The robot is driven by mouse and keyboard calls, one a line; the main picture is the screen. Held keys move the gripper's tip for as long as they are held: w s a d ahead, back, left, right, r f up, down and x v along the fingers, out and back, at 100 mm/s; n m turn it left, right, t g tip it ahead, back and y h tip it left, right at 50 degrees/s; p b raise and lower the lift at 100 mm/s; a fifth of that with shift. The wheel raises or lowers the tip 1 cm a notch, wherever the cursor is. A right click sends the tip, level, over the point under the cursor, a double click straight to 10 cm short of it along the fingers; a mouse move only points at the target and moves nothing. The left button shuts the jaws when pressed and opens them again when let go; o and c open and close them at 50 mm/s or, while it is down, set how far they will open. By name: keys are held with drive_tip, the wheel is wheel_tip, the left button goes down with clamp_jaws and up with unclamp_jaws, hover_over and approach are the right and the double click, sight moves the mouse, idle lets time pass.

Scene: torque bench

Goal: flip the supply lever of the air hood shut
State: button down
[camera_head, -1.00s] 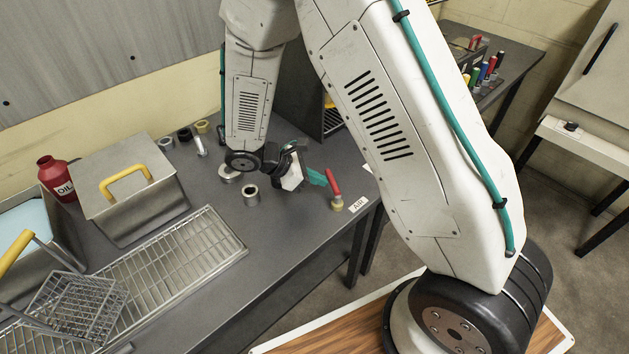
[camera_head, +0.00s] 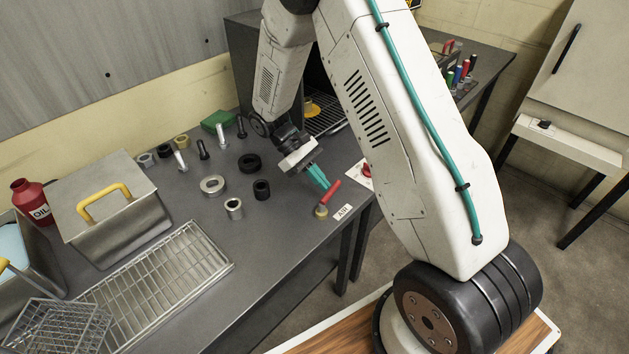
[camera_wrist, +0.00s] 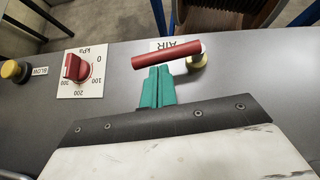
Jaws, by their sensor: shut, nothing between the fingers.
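The red supply lever (camera_head: 330,193) stands on a brass base (camera_head: 321,212) at the bench's front edge, beside the AIR label (camera_head: 342,212). It leans to the right in the head view. In the wrist view the lever (camera_wrist: 167,55) lies nearly crosswise, reaching left from its brass base (camera_wrist: 198,61). My gripper (camera_head: 325,184) is shut and empty, with its teal fingertips at the lever's side. In the wrist view my gripper's tips (camera_wrist: 157,70) are right at the red handle; contact looks likely but is not certain.
A dark open-fronted hood (camera_head: 240,62) stands behind my arm. A red kPa dial (camera_wrist: 78,68) and a yellow BLOW button (camera_wrist: 14,71) sit left of the lever in the wrist view. Loose rings and bolts, a wire rack (camera_head: 160,275) and a lidded metal box (camera_head: 120,235) occupy the bench.

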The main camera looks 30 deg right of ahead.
drive_tip(key=shift+s+d+m+g+y, duration=0.3)
drive_tip(key=shift+d+m+y, duration=0.25)
drive_tip(key=shift+m+y, duration=0.35)
drive_tip(key=w, duration=0.1)
drive_tip(key=w+a, duration=0.1)
drive_tip(key=w+f, duration=0.1)
drive_tip(key=w, duration=0.1)
drive_tip(key=shift+a, duration=0.3)
drive_tip(key=v, duration=0.9)
drive_tip(key=shift+r, duration=0.4)
drive_tip(key=shift+w+a, duration=0.1)
drive_tip(key=shift+w, duration=0.05)
